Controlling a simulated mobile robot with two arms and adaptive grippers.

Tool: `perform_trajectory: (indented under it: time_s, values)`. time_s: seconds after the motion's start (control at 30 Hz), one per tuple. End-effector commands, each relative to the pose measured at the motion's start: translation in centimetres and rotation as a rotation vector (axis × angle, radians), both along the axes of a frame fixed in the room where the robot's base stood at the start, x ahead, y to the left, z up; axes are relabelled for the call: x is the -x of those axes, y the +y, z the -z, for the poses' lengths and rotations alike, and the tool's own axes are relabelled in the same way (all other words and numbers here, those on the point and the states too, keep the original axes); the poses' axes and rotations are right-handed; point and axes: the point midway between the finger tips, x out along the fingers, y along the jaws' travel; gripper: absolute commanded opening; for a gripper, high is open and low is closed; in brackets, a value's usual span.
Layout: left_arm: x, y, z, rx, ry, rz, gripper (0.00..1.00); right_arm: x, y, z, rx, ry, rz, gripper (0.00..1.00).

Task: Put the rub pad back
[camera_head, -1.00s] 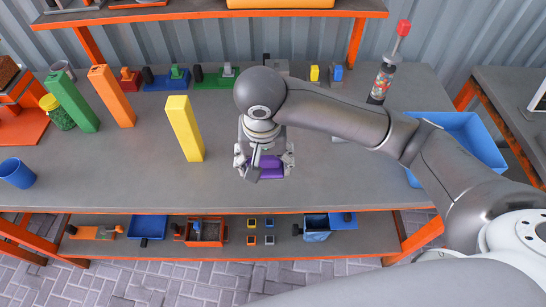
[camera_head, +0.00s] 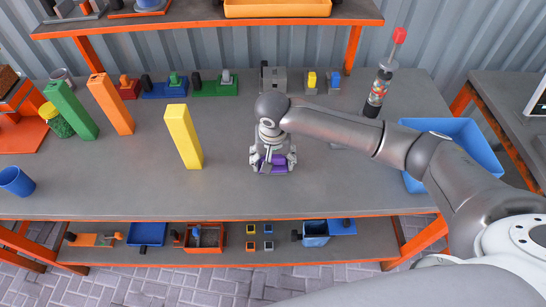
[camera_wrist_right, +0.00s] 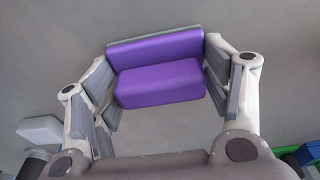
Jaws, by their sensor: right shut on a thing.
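The rub pad is a purple block with a thin grey layer along one side. It shows in the right wrist view (camera_wrist_right: 158,75) and, partly hidden by the gripper, in the head view (camera_head: 273,167). My right gripper (camera_head: 272,165) is shut on it, with a finger at each end of the pad (camera_wrist_right: 160,85). The pad is over the grey workbench (camera_head: 330,195); I cannot tell whether it touches the top. My left gripper is not in view.
A yellow post (camera_head: 184,137) stands left of the right gripper. Orange (camera_head: 110,104) and green (camera_head: 71,110) posts stand farther left. A blue bin (camera_head: 465,150) is on the right, near a red-topped bottle (camera_head: 379,90). The front middle of the bench is clear.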

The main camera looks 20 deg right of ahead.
Motion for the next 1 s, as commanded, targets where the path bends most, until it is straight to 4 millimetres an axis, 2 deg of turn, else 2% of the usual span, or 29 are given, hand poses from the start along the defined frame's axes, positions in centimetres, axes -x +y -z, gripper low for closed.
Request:
perform_trajectory:
  time_s: [0.33,0.37,0.5,0.87,1.0]
  values:
    - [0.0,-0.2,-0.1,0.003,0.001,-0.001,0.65,0.1,0.0,0.3,0.000,0.001,0.000,0.45]
    - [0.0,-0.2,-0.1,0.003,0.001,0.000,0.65,0.0,0.0,0.4,0.000,0.001,0.000,0.74]
    - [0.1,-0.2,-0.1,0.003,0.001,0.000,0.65,0.0,0.0,0.3,0.000,0.001,0.000,0.92]
    - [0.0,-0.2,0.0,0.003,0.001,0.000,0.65,0.0,0.0,0.3,0.000,0.000,0.000,0.93]
    - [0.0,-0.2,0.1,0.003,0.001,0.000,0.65,0.0,0.1,-0.8,-0.001,-0.002,0.001,0.93]
